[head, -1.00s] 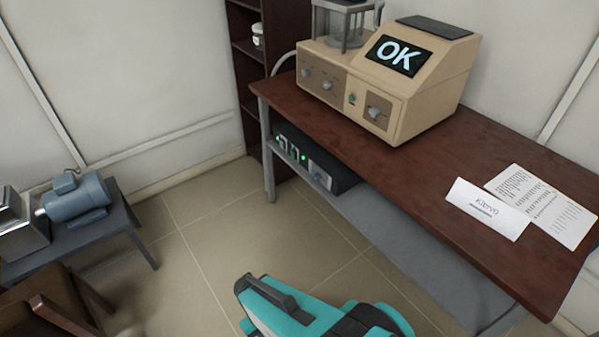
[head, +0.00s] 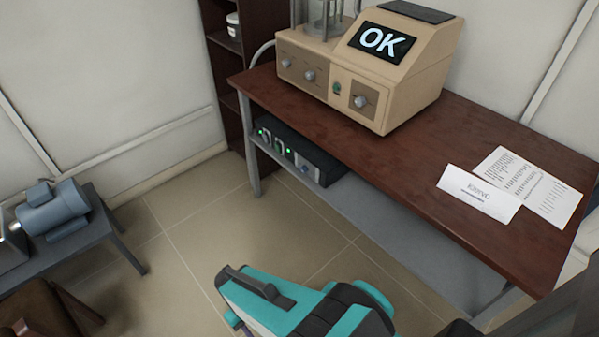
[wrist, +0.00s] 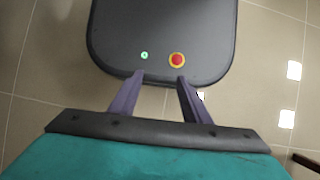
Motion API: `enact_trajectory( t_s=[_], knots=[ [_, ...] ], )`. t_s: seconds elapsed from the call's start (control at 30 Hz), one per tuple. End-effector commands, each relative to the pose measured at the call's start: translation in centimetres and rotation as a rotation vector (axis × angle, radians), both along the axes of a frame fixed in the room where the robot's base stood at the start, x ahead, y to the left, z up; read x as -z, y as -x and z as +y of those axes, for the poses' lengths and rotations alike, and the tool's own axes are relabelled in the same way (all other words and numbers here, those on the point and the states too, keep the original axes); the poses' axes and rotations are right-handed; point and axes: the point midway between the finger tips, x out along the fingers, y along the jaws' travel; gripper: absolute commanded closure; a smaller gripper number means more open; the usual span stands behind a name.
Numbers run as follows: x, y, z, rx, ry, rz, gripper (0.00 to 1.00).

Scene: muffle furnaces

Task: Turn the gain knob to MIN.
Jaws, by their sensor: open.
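A beige instrument (head: 372,72) with a lit "OK" screen stands on the brown table. Its front has two grey knobs (head: 309,75) and (head: 286,63) on the left part and another knob (head: 360,101) on a square plate at the right. The labels are too small to read, so I cannot tell which is the gain knob or where it points. My gripper (wrist: 159,80) is open and empty in the wrist view, its two purple fingers apart above my dark base. In the head view my teal wrist is low in front, well away from the instrument.
The brown table (head: 400,160) carries a name card (head: 479,193) and a printed sheet (head: 535,185) at the right. A black box with green lights (head: 298,152) sits on the shelf below. A low bench with a blue motor (head: 53,208) stands at left. Floor between is clear.

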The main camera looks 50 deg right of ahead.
Motion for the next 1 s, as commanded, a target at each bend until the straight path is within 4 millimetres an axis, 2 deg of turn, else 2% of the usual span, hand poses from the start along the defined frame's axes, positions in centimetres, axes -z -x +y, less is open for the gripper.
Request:
enact_trajectory(
  t_s=[0.17, 0.37, 0.7, 1.0],
  knots=[
    [1.2, -1.9, -1.1, 0.027, 0.045, -0.027, 0.57],
    [2.9, -6.1, -3.4, 0.095, 0.152, -0.094, 0.57],
    [4.2, -14.3, -9.6, 0.264, 0.379, -0.250, 0.57],
    [3.7, -21.0, -15.4, 0.434, 0.568, -0.409, 0.57]
  ],
)
